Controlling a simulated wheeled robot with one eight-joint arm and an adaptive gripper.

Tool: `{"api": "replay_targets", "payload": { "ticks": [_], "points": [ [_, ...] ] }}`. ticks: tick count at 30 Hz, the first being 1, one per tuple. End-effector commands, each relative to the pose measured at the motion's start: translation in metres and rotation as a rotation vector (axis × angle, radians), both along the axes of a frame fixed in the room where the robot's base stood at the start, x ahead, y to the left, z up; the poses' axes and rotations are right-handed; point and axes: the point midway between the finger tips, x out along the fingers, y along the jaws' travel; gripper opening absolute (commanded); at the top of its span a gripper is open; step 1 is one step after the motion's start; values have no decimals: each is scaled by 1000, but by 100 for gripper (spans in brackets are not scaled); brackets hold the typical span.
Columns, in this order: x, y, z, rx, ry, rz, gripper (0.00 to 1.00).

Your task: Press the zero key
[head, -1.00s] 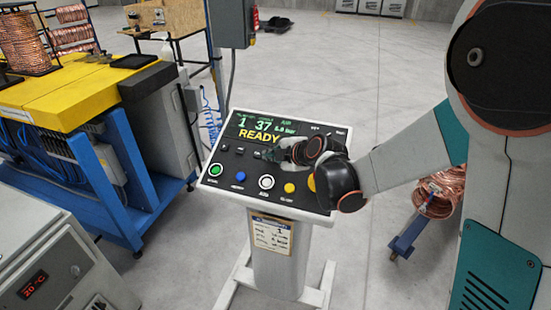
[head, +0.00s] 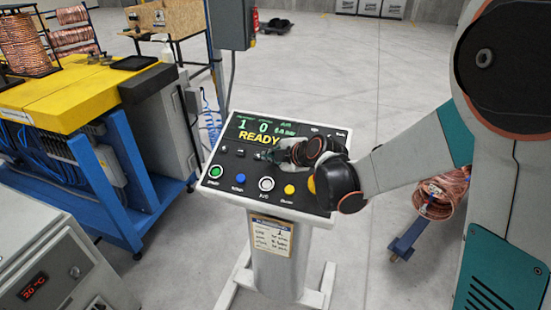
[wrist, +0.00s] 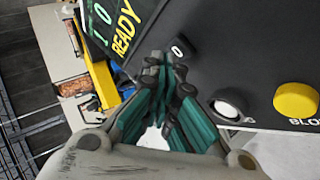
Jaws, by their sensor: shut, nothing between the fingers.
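The control panel (head: 222,185) stands on a grey pedestal, its screen (head: 262,128) reading 1, 0 and READY. In the wrist view, the zero key (wrist: 178,50) is a small dark key with a white 0, just beyond my fingertips and slightly to their right. My gripper (head: 264,155) is shut and empty, with its tips low over the row of small dark keys below the screen. It also shows in the wrist view (wrist: 163,62). Whether the tips touch the key cannot be told. In the head view the gripper hides the zero key.
Green (head: 215,171), blue (head: 241,178), white (head: 266,184) and yellow (head: 289,189) buttons line the panel's front; another is partly behind my wrist. A yellow-topped bench (head: 60,95) stands left, a grey cabinet (head: 60,270) front left. A copper coil (head: 440,195) lies right.

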Motion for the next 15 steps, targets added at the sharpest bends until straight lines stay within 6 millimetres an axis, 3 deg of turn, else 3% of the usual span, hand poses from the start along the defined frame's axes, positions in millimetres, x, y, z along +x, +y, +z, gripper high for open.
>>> {"api": "replay_targets", "payload": {
  "ticks": [15],
  "points": [
    [-3, 1, 8, 0, 0, 0, 0]
  ]
}}
